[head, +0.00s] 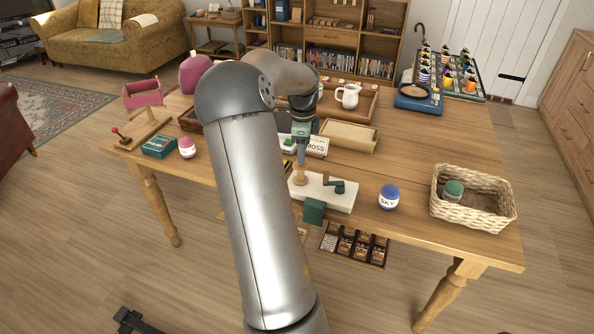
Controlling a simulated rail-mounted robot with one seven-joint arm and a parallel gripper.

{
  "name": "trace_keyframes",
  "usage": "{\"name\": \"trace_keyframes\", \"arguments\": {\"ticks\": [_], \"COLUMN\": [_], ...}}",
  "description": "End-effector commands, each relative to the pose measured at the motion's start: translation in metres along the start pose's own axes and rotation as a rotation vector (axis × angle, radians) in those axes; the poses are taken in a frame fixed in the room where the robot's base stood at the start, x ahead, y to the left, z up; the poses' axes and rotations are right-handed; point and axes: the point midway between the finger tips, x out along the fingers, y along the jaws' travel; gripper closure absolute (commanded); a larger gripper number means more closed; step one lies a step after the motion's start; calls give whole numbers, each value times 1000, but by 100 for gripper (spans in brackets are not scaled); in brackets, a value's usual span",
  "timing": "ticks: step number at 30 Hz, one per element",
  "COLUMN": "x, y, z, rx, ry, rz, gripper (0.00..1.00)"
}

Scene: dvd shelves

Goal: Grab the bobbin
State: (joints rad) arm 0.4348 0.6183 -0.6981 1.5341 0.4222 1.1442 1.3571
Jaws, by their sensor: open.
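A small tan wooden piece (300,177), which looks like the bobbin, stands upright at the left end of a white block (322,197) near the table's front edge. The block also carries a dark green crank-like part (338,186). My gripper (301,158) points down just above the tan piece and is open. The fingers are small and seen nearly edge-on, so I cannot tell whether they touch or surround it. My arm hides part of the table to the left of the block.
A blue-lidded jar (389,196) and a wicker basket (437,205) holding a green-topped jar (453,190) stand to the right. A tan box (350,136) and a wooden tray with a white jug (348,96) lie behind. A spool rack (478,84) is at the back right.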

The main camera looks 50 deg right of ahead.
Motion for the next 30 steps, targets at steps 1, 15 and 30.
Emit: {"name": "trace_keyframes", "arguments": {"ticks": [1,15,30], "x": [11,62,92], "y": [1,1,0], "z": [0,0,0], "rx": [1,-2,-2], "ry": [1,1,0], "rz": [3,3,-1], "gripper": [53,53,53]}}
